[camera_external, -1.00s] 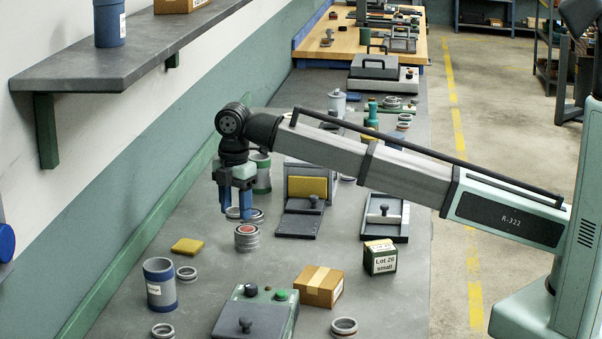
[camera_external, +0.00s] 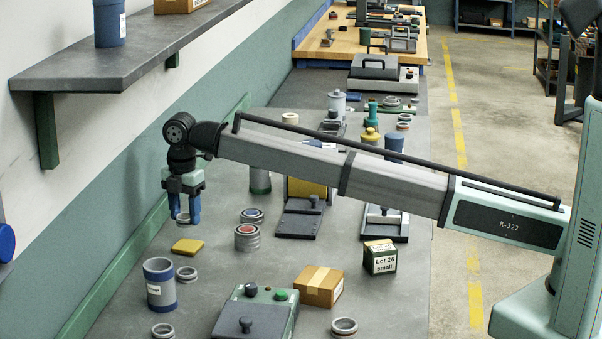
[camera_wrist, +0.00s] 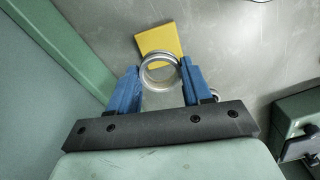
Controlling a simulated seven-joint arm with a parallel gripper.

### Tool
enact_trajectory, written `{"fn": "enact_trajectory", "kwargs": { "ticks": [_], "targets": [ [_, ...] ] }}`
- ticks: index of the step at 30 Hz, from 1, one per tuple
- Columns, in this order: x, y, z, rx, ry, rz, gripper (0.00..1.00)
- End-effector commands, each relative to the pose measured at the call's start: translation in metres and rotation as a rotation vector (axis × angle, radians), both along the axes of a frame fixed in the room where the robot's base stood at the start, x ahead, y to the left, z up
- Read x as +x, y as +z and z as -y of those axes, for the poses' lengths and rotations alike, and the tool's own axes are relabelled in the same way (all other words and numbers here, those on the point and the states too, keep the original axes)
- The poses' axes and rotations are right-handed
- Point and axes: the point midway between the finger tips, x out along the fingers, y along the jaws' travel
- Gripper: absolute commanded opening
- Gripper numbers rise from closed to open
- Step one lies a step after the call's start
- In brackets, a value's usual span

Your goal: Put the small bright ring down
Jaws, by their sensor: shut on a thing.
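My gripper (camera_external: 182,217) is at the left of the bench, near the wall. It is shut on a small bright ring (camera_external: 183,218) and holds it above the bench top. In the wrist view the ring (camera_wrist: 159,58) sits between the two blue fingers of my gripper (camera_wrist: 160,78), its opening facing the camera. A yellow pad (camera_external: 187,246) lies on the bench close to the gripper; in the wrist view the pad (camera_wrist: 160,38) shows partly behind the ring.
A blue-banded grey cup (camera_external: 160,285) and a loose ring (camera_external: 187,274) stand in front of the pad. A ring stack with a red centre (camera_external: 247,238) is to the right. A green-based machine (camera_external: 255,312) and a cardboard box (camera_external: 319,286) stand nearer the camera. The wall borders the left.

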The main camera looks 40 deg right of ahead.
Motion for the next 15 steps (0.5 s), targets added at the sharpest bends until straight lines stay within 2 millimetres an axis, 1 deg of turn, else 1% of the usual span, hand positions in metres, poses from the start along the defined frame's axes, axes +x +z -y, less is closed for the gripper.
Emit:
{"fn": "enact_trajectory", "kwargs": {
  "ticks": [1,8,15],
  "targets": [
    [-0.001,-0.008,0.001,0.000,0.000,0.000,0.17],
    [0.000,-0.025,0.000,0.000,-0.001,0.000,0.17],
    [0.000,-0.052,0.000,0.000,-0.001,0.000,0.17]
  ]
}}
